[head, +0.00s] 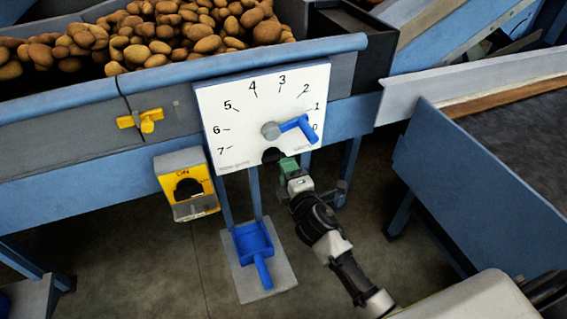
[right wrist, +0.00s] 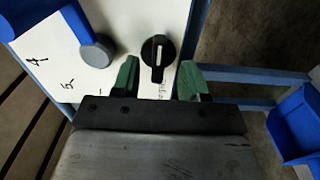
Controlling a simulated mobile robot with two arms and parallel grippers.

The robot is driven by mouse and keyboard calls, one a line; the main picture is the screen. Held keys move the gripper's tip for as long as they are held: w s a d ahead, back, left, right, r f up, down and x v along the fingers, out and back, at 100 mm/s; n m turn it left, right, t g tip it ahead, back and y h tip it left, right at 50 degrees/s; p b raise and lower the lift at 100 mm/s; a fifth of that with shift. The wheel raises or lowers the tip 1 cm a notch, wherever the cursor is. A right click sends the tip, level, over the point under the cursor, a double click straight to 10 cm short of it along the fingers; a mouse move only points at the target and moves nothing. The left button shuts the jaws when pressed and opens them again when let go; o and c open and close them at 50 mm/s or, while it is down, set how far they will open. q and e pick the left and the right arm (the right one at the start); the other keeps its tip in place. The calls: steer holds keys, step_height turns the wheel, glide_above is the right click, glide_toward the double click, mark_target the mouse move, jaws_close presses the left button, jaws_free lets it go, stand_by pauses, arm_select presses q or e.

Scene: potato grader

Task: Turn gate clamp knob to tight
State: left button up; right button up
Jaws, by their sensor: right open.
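The gate clamp knob, a black knob (head: 273,156) at the lower edge of the white dial plate (head: 237,108), is partly covered by my right gripper (head: 288,166) in the head view. In the right wrist view the black knob (right wrist: 156,51) shows a raised grip bar with a pale mark at its near end. The right gripper's green fingers (right wrist: 158,78) are open, one on each side of the line to the knob. The knob appears just beyond the fingertips; I cannot tell whether they touch it. Small lettering near it is unreadable. My left gripper is not in view.
A blue lever (head: 297,127) on a grey hub points between 0 and 1, just above the knob. A yellow latch (head: 141,121) and a yellow switch box (head: 186,184) are left. Potatoes (head: 150,35) fill the hopper behind.

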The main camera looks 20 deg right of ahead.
steer(key=s, duration=0.7)
steer(key=shift+s, duration=0.2)
steer(key=shift+d, duration=0.1)
steer(key=s+d+f+m+g+p, duration=0.1)
steer(key=s+f+m+g+p, duration=0.3)
steer(key=f, duration=0.8)
steer(key=s+f+m+g+p, duration=0.1)
steer(key=s+f+m+g, duration=0.25)
steer(key=s+f, duration=0.65)
steer(key=s+d+f+m+g+p, duration=0.1)
steer(key=s+f+m+g, duration=0.1)
steer(key=s+f, duration=0.3)
steer(key=s+d+f+m+g+p, duration=0.1)
steer(key=s+f+m+g+p, duration=0.1)
steer(key=s, duration=1)
steer(key=s+d+f+m+g+p, duration=0.1)
steer(key=s+f+m+g, duration=0.3)
steer(key=s+f, duration=0.5)
steer(key=shift+s+d+g+h, duration=0.2)
steer(key=shift+g+h, duration=0.1)
steer(key=shift+g, duration=0.45)
steer(key=shift+w, duration=0.1)
